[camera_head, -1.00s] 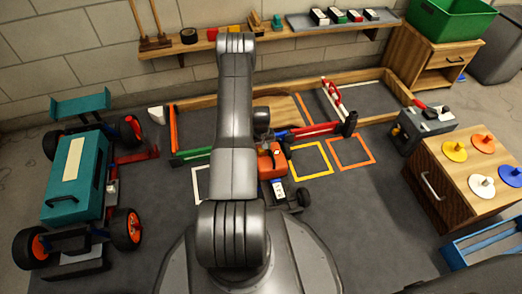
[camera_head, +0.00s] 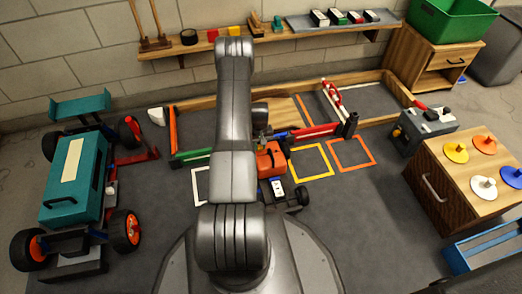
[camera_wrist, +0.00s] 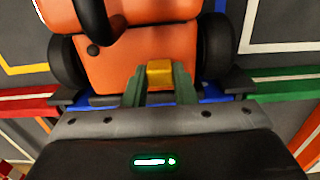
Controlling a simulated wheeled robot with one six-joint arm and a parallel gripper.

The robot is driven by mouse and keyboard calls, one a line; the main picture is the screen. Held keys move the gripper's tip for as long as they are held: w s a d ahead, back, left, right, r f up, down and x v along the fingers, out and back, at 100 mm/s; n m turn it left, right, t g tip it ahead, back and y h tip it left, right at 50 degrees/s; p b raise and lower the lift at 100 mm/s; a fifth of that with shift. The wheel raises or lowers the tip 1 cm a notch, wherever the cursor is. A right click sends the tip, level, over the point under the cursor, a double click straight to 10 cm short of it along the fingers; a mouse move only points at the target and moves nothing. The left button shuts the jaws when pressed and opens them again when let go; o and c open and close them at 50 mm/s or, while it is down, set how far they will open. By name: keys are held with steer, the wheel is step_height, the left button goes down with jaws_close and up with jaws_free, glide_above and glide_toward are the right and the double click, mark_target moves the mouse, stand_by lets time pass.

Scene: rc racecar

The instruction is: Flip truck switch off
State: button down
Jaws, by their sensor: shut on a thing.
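An orange truck (camera_head: 270,163) with black wheels sits on the dark floor mat in the head view, partly hidden behind my arm. In the wrist view its orange body (camera_wrist: 140,58) fills the upper middle. My gripper (camera_wrist: 160,78) has green fingers, shut on a small yellow block (camera_wrist: 159,71) at the orange body. The block looks like a switch, but I cannot tell its position. In the head view my gripper is hidden behind my arm.
A larger teal truck (camera_head: 75,180) stands at the left. Low coloured rails (camera_head: 190,158) and a wooden border lie behind the orange truck. Taped squares (camera_head: 350,153) mark the mat to its right. A wooden cabinet (camera_head: 440,200) with coloured discs stands at the right.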

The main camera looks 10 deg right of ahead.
steer(key=c, duration=1.2)
jaws_free()
steer(key=shift+o, duration=0.2)
step_height(320, 180, up, 14)
steer(key=p, duration=0.5)
steer(key=shift+f, duration=0.15)
step_height(320, 180, down, 13)
steer(key=b, duration=0.5)
steer(key=shift+f, duration=0.15)
steer(key=shift+s+f+p, duration=0.2)
steer(key=shift+s+p, duration=0.15)
steer(key=shift+s, duration=0.75)
